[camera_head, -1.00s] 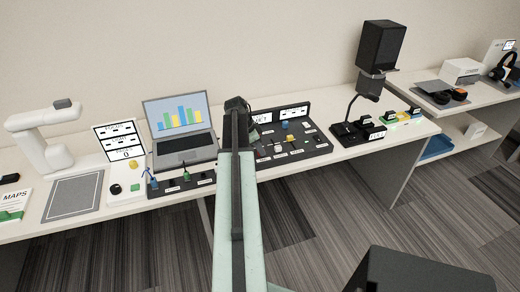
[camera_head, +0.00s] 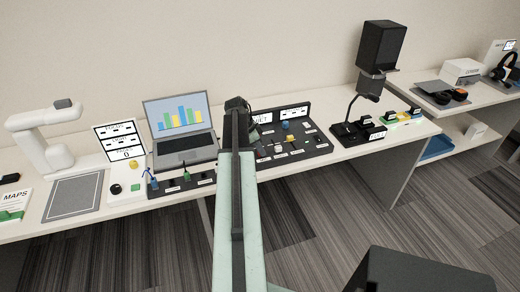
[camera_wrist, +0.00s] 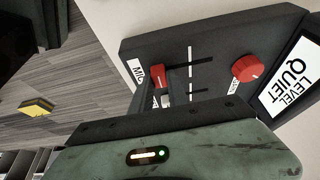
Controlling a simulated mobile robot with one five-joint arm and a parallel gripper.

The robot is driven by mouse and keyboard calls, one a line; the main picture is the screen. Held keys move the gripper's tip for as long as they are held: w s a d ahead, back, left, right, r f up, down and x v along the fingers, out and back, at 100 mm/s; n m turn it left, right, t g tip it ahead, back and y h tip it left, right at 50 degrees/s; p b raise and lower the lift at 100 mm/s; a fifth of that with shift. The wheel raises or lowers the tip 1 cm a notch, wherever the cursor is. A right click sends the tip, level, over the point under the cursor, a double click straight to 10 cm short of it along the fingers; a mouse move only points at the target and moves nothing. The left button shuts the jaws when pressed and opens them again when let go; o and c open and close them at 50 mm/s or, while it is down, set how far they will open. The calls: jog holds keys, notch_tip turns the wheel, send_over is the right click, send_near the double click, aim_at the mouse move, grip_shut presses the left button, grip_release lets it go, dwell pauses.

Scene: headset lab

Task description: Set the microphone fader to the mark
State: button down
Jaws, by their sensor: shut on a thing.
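The black sound panel (camera_head: 300,135) stands on the desk behind my arm. In the wrist view, the panel (camera_wrist: 215,40) fills the upper middle and is seen at a tilt. The red microphone fader cap (camera_wrist: 158,78) sits beside a white MIC label (camera_wrist: 136,70). White marks (camera_wrist: 190,54) lie to its right. A screen (camera_wrist: 290,75) at the right reads LEVEL QUIET. My gripper (camera_head: 237,105) is at the panel's left side, its tips hidden by the arm. My gripper's green body (camera_wrist: 180,150) covers the panel's near part. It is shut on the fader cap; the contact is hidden.
A round red knob (camera_wrist: 247,68) is on the panel right of the fader. A laptop (camera_head: 183,125) stands left of my arm. A black desk microphone (camera_head: 357,130) stands right of the panel. Carpet lies open below the desk.

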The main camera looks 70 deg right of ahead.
jog(key=w+d, duration=0.1)
jog(key=d, duration=0.1)
jog(key=w+d, duration=0.2)
jog(key=shift+w, duration=0.15)
jog(key=c, duration=1.3)
grip_release()
jog(key=shift+a, duration=0.1)
jog(key=p+v, duration=0.7)
jog(key=shift+r, duration=0.35)
